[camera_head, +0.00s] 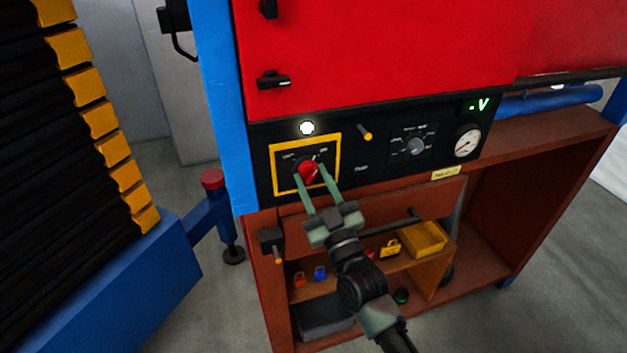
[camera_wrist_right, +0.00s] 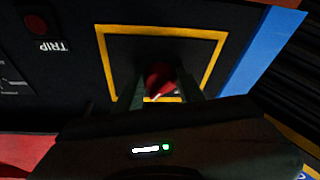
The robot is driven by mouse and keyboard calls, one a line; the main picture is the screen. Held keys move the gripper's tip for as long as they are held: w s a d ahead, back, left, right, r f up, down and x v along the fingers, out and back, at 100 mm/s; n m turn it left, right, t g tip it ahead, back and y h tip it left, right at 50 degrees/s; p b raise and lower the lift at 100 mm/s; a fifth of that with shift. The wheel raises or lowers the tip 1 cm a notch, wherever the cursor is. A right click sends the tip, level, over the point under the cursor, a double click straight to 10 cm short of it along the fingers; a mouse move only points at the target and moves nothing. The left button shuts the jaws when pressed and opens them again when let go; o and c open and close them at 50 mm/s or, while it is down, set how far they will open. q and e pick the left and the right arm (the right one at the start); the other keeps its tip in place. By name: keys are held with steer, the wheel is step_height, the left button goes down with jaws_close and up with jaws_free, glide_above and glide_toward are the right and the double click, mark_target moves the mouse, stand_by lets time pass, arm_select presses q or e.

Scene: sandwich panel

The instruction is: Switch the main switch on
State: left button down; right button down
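The main switch is a red rotary knob (camera_head: 308,173) inside a yellow square frame (camera_head: 275,172) on the black control panel. Its pale pointer mark leans up and to the right in the head view. My right gripper (camera_head: 310,174) has one finger on each side of the knob. The right wrist view, which is upside down, shows the same knob (camera_wrist_right: 160,79) between the fingertips (camera_wrist_right: 161,90). Whether both fingers press on it is unclear. A round lamp (camera_head: 307,128) above the frame glows white. My left gripper is not in view.
A selector dial (camera_head: 416,146), a gauge (camera_head: 467,143) and a lit green display (camera_head: 479,105) sit right of the switch. A padlock station (camera_head: 271,240) juts out below. The shelf below holds a yellow bin (camera_head: 423,238) and small padlocks. A blue post (camera_head: 222,100) stands left.

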steer(key=m+t+h, duration=0.1)
steer(key=m+h, duration=0.1)
steer(key=m, duration=0.2)
steer(key=shift+s+a, duration=0.1)
steer(key=shift+a, duration=0.05)
steer(key=c, duration=0.9)
jaws_free()
steer(key=shift+b+v, duration=1.45)
steer(key=shift+v, duration=2.45)
